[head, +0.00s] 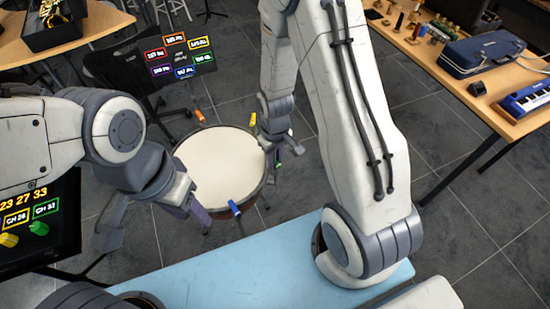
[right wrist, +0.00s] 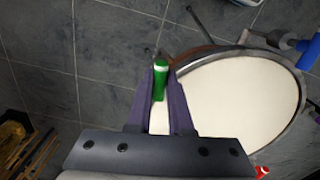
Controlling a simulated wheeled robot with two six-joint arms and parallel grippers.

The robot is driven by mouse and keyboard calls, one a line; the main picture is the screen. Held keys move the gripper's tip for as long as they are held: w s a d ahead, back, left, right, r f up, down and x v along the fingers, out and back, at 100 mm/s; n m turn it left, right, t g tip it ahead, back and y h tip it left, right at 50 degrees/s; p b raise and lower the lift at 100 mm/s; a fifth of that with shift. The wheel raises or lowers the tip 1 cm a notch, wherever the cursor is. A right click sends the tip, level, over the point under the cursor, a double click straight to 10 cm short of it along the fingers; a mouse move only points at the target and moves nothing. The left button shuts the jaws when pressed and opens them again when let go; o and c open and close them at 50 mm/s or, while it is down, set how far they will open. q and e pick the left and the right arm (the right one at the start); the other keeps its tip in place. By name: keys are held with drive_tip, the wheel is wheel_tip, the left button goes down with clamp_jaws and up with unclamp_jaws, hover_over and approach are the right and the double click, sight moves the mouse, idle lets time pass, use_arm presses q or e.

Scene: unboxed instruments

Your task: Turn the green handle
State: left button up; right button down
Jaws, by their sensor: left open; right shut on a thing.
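A round drum (head: 218,165) with a cream head stands on the floor, with coloured handles around its rim. The green handle (right wrist: 160,80) sits between the two purple fingers of my right gripper (right wrist: 160,92), which is shut on it at the rim. In the head view, part of the green handle (head: 278,162) shows beside my right gripper (head: 271,150); my arm hides some of that side. My left gripper (head: 155,220) is open and empty at the drum's left front.
An orange handle (head: 199,116), a yellow handle (head: 253,119) and a blue handle (head: 235,207) stand at the rim. A screen (head: 180,57) with coloured labels is behind the drum. A table with a blue case (head: 482,52) is at right. A light blue surface (head: 215,281) lies in front.

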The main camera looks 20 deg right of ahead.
drive_tip(key=shift+w+n, duration=0.15)
drive_tip(key=shift+n, duration=0.75)
drive_tip(key=c, duration=0.9)
unclamp_jaws()
drive_tip(key=shift+r, duration=0.1)
wheel_tip(320, 180, up, 10)
drive_tip(key=shift+a+r+p, duration=0.1)
drive_tip(key=shift+r+p, duration=0.05)
drive_tip(key=shift+p, duration=0.15)
